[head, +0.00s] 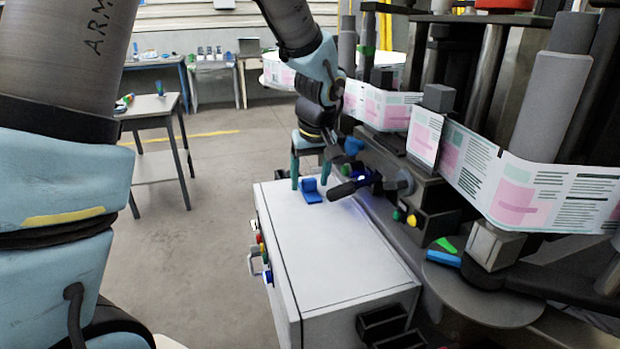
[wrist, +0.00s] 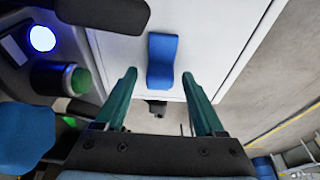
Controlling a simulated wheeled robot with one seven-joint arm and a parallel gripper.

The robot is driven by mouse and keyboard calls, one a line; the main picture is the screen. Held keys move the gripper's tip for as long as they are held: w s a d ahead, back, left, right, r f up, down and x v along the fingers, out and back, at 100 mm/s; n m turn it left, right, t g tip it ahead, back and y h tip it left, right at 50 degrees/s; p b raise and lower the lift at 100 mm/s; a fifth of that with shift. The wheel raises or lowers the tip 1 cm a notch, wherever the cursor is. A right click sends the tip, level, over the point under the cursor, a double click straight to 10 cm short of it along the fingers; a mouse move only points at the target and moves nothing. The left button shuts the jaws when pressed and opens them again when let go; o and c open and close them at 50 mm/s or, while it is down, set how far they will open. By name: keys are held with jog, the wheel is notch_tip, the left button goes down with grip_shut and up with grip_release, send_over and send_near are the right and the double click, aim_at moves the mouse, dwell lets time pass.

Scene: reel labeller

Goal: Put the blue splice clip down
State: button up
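The blue splice clip (head: 312,194) sits on the white top of a cabinet (head: 335,245), near its far end. In the wrist view the clip (wrist: 162,60) lies on the white surface, just ahead of the fingertips and roughly centred between them. My gripper (head: 310,182) is over the cabinet's far end with its teal fingers pointing down, one to either side of the clip in the head view. In the wrist view the gripper (wrist: 159,74) is open, with nothing between its fingers and a gap from each finger to the clip.
The labelling machine, with its printed web (head: 535,195), stands close on the right. A dark handle (head: 348,187) juts over the cabinet top beside the clip. A green button (wrist: 76,78) and a blue knob (wrist: 22,135) lie left in the wrist view. The near cabinet top is clear.

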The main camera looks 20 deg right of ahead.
aim_at(314, 199)
jog(key=shift+r, duration=0.15)
jog(key=b+v, duration=0.2)
jog(key=v, duration=1)
jog(key=w+a+f+g, duration=0.15)
jog(key=a+f, duration=0.25)
jog(key=a, duration=0.5)
jog(key=w+a+f, duration=0.2)
jog(key=a+f, duration=0.2)
jog(key=a, duration=0.6)
jog(key=s+a+f, duration=0.2)
jog(key=a+f, duration=0.1)
jog(key=a, duration=0.3)
jog(key=s+a+f, duration=0.2)
jog(key=a+f, duration=0.1)
jog(key=a, duration=0.4)
jog(key=shift+s, duration=0.4)
jog(key=shift+a, duration=0.1)
